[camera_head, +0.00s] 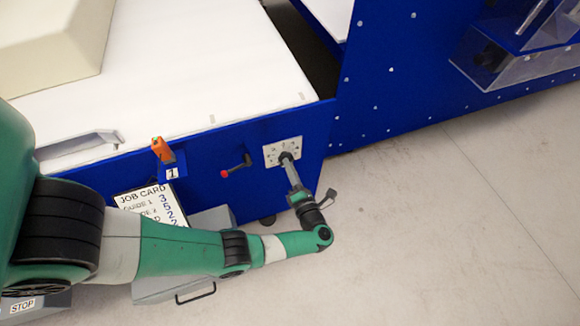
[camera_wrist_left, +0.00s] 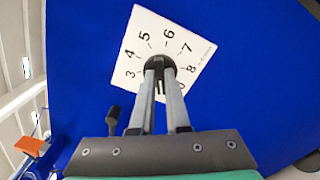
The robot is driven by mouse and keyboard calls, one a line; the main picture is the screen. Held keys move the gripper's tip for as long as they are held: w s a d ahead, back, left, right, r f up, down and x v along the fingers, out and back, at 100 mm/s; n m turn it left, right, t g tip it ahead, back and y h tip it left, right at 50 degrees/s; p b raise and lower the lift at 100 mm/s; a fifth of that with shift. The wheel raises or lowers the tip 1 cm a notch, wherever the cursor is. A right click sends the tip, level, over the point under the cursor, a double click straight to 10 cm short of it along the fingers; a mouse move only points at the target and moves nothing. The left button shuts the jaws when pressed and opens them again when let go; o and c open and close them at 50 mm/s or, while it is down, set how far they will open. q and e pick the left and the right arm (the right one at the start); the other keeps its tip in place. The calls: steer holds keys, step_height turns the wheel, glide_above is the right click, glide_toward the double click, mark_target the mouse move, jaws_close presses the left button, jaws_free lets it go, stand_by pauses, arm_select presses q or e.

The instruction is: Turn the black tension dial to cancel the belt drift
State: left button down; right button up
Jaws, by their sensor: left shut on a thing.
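The black tension dial (camera_wrist_left: 160,64) sits at the middle of a white numbered plate (camera_wrist_left: 140,40) on the blue machine side. In the head view the plate (camera_head: 272,154) is near the right end of the blue panel, with the dial (camera_head: 286,157) partly hidden by my gripper. My left gripper (camera_head: 288,163) reaches up to the plate and is shut on the dial. In the left wrist view both fingers (camera_wrist_left: 160,72) close on the dial from below. Numbers such as 3 to 8 show around it; the lower part of the scale is hidden by the fingers. My right gripper is not in view.
A white belt (camera_head: 200,75) carries a cream foam block (camera_head: 50,40). Left of the dial are a red-knobbed lever (camera_head: 236,167), an orange piece (camera_head: 161,149) and a job card (camera_head: 150,205). A grey box (camera_head: 175,285) stands below my arm. Floor at right is clear.

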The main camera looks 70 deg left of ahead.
arm_select(q)
steer(key=m+p, duration=0.3)
steer(key=m, duration=2)
steer(key=shift+f+m, duration=0.1)
steer(key=shift+m, duration=0.2)
stand_by(0.3)
steer(key=c, duration=0.9)
jaws_free()
